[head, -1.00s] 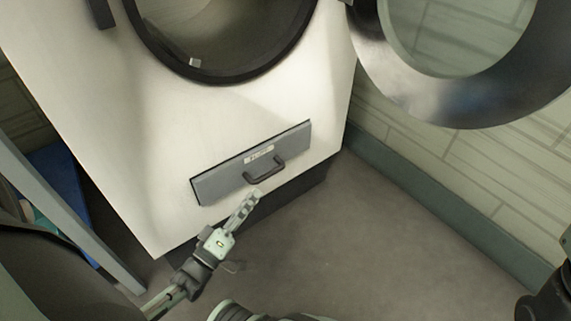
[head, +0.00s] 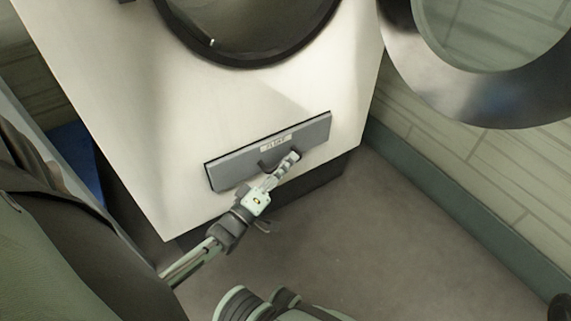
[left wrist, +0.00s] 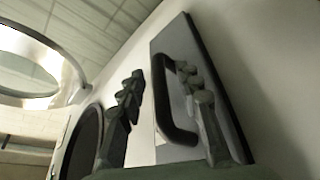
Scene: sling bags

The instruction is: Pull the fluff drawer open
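The fluff drawer (head: 228,168) is a grey panel low on the white machine front, with a small label and a dark bar handle (head: 268,164). The panel sits against the machine front and looks shut. My left gripper (head: 286,166) is at the handle and partly covers it in the head view. In the left wrist view its two fingers are apart, with the handle (left wrist: 162,95) between them. One finger overlaps the drawer front (left wrist: 168,40). I cannot tell whether either finger touches the handle. My right gripper is not in view.
The machine's round door (head: 405,75) hangs open at the upper right, beside the tiled wall (head: 480,155). The round opening (head: 240,58) is above the drawer. Floor (head: 380,230) in front and to the right is clear. A blue thing (head: 75,160) stands at the left.

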